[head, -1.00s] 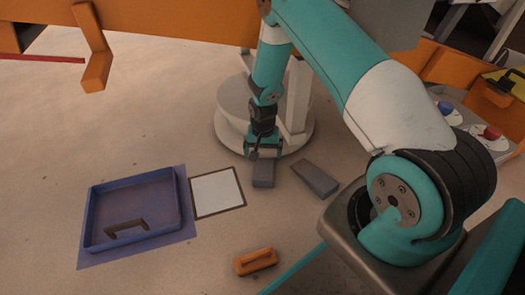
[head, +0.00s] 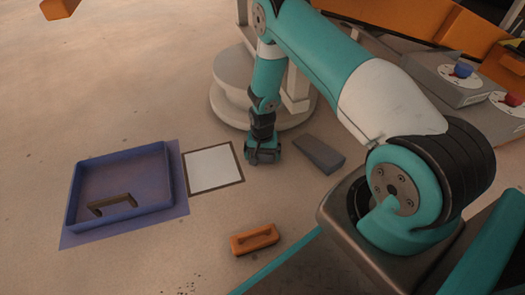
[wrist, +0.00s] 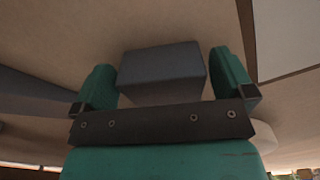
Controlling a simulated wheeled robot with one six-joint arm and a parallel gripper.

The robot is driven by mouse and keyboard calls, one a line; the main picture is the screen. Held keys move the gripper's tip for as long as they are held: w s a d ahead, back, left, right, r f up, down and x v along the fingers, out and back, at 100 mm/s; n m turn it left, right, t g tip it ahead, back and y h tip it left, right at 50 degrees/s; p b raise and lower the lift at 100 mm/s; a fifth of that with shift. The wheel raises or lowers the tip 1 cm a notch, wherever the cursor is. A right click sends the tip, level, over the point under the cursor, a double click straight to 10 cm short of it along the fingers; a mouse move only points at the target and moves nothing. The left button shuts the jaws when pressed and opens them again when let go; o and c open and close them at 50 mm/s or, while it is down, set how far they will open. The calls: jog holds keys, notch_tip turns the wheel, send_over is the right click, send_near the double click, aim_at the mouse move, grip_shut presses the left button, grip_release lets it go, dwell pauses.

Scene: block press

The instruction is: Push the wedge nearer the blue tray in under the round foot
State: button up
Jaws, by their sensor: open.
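The wedge nearer the blue tray is a dark grey block (wrist: 162,72) between the two teal fingers of my gripper (wrist: 163,62) in the wrist view. My gripper is open, and I cannot tell whether either finger touches the wedge. In the head view my gripper (head: 262,158) points down at the floor just in front of the round foot and hides that wedge. The round foot (head: 225,105) is a wide pale disc under a white column. The second grey wedge (head: 319,153) lies to the right of my gripper. The blue tray (head: 122,190) is at left.
A white dark-edged square (head: 213,168) lies between the tray and my gripper. An orange handled block (head: 254,239) lies on the floor in front. A grey box with knobs (head: 458,84) stands at right. Open floor lies around the tray and orange block.

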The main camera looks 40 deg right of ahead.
jog(key=shift+f, duration=0.6)
